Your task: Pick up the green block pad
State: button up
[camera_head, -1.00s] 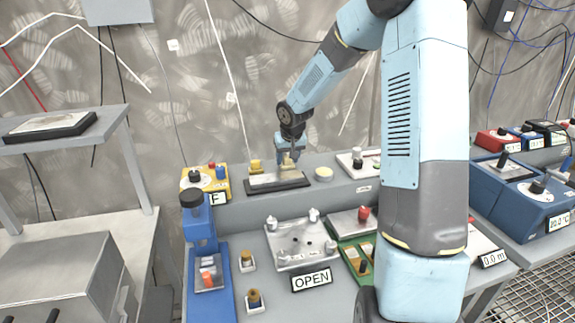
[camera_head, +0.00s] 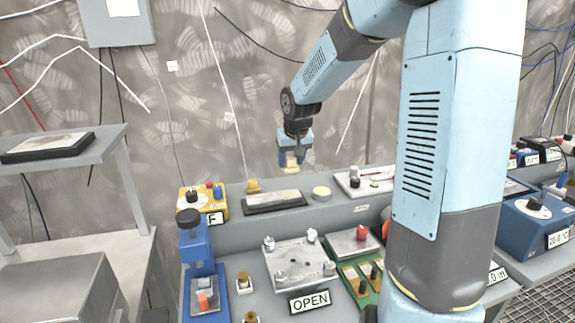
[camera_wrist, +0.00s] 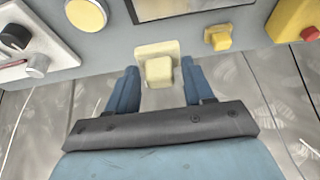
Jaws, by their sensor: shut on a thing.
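My gripper (camera_head: 292,158) is shut on a pale yellow block with a flat square pad (camera_head: 291,169), held above the grey shelf. In the wrist view the pale yellow block (camera_wrist: 159,71) sits between the two blue fingers of my gripper (camera_wrist: 158,78). The block looks cream to pale yellow rather than green. Below and a little left of it, a black-framed slab (camera_head: 273,201) lies on the shelf.
A small yellow block (camera_head: 253,186) stands behind the slab's left end, and a round cream disc (camera_head: 321,192) is to its right. A yellow box with knobs (camera_head: 203,200) is at left. A white panel (camera_head: 364,182) is at right. The air around my gripper is clear.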

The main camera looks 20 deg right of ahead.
jog(key=s+r, duration=0.3)
jog(key=s, duration=0.4)
jog(key=shift+s, duration=0.15)
jog(key=shift+r, duration=0.1)
jog(key=o, duration=0.5)
jog(key=c, duration=0.3)
